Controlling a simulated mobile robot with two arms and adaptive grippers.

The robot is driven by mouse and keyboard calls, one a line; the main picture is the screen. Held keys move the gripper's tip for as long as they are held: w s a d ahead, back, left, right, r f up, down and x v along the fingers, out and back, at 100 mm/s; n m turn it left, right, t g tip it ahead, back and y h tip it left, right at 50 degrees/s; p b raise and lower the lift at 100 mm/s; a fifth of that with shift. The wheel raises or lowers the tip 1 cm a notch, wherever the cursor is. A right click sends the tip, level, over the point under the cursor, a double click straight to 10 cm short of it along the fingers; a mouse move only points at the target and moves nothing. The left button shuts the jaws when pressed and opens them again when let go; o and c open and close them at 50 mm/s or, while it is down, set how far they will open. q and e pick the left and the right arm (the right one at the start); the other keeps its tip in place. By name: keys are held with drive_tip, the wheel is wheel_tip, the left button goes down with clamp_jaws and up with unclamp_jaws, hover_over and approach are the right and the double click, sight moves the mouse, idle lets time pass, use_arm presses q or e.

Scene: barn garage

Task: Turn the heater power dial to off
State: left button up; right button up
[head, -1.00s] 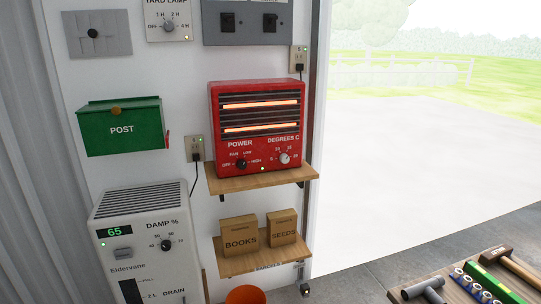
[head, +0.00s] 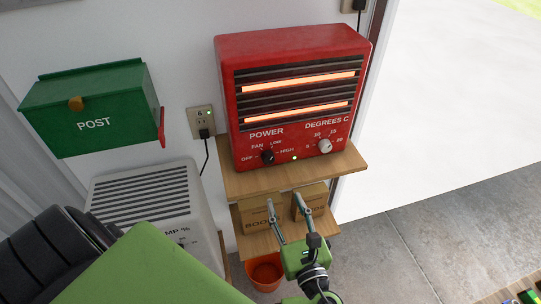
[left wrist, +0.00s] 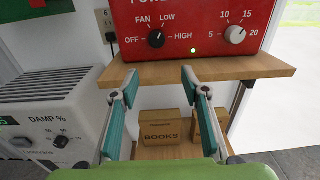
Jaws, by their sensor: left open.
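The red heater (head: 292,85) stands on a wooden shelf against the white wall, its two bars glowing orange. Its black power dial (head: 267,157) is at the lower left of the front, with OFF, FAN, LOW and HIGH around it. The dial also shows in the left wrist view (left wrist: 156,39); I cannot tell for certain which mark it points to. My left gripper (head: 284,200) is open and empty, in front of and below the heater shelf, apart from the dial. In the wrist view its fingers (left wrist: 158,75) frame the space below the dial. My right gripper is not in view.
The white temperature dial (head: 325,146) sits right of the power dial. The heater's shelf edge (head: 290,178) juts out below them. Boxes (left wrist: 160,130) stand on a lower shelf. A green post box (head: 92,108), a wall outlet (head: 201,121) and a white dehumidifier (head: 140,200) are left.

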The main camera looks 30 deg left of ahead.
sight(269, 162)
use_arm(q)
drive_tip(key=p+x, duration=0.1)
drive_tip(key=x, duration=0.3)
drive_tip(key=r+p+x, duration=0.1)
drive_tip(key=x, duration=0.2)
drive_tip(key=r+p+x, duration=0.1)
drive_tip(key=x, duration=0.3)
drive_tip(key=shift+w+a, duration=0.1)
drive_tip(key=shift+a, duration=0.3)
drive_tip(key=shift+w+a+p, duration=0.3)
drive_tip(key=shift+w+a, duration=0.05)
drive_tip(key=shift+a, duration=0.1)
drive_tip(key=shift+w+a+f, duration=0.1)
drive_tip(key=shift+w+f, duration=0.05)
drive_tip(key=c, duration=1.1)
